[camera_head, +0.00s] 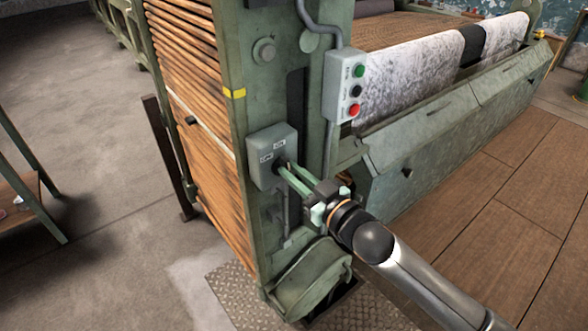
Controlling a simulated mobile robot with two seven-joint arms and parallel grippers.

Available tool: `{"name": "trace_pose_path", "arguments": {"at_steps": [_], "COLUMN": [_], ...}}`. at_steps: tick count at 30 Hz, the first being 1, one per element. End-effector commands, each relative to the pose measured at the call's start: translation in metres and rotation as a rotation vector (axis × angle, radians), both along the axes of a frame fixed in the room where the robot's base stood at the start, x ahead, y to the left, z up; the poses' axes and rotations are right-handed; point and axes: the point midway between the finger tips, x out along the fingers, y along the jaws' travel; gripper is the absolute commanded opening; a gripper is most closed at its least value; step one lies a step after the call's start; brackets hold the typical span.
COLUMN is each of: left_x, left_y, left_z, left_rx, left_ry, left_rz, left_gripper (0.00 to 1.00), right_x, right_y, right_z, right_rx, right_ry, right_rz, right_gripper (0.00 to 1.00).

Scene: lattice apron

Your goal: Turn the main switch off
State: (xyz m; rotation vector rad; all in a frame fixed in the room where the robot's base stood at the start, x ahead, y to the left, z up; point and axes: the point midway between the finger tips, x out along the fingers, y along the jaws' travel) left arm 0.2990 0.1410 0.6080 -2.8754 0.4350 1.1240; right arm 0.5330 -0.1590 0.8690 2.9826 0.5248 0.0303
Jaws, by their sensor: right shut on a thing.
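The main switch box (262,149) is a grey-green box on the side of the green machine column, with small dark labels on its front. My right gripper (287,168) reaches in from the lower right and is shut on the dark switch knob at the box's front. The fingers and their tips hide most of the knob, so its turn position cannot be read. The label text is too small to read surely. My left gripper is not in view.
A grey button box (344,86) with green, black and red buttons hangs just above right of my right gripper. A pipe runs behind it. A green machine foot (309,281) stands below. Wood floor (500,190) lies open at right, concrete at left.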

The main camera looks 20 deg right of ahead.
Motion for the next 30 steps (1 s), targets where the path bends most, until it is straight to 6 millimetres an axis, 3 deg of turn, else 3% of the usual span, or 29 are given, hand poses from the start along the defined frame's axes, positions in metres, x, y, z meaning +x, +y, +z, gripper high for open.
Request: {"name": "trace_pose_path", "arguments": {"at_steps": [12,30], "left_x": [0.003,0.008], "left_y": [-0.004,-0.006], "left_z": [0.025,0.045], "left_rx": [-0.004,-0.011], "left_ry": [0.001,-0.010], "left_rz": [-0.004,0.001], "left_gripper": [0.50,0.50], "right_x": [-0.002,-0.003], "right_y": [0.004,0.008], "right_z": [0.002,-0.004], "right_rx": [-0.343,-0.879], "right_ry": [-0.123,-0.318], "right_rz": [0.001,0.001], "right_gripper": [0.00,0.00]}}
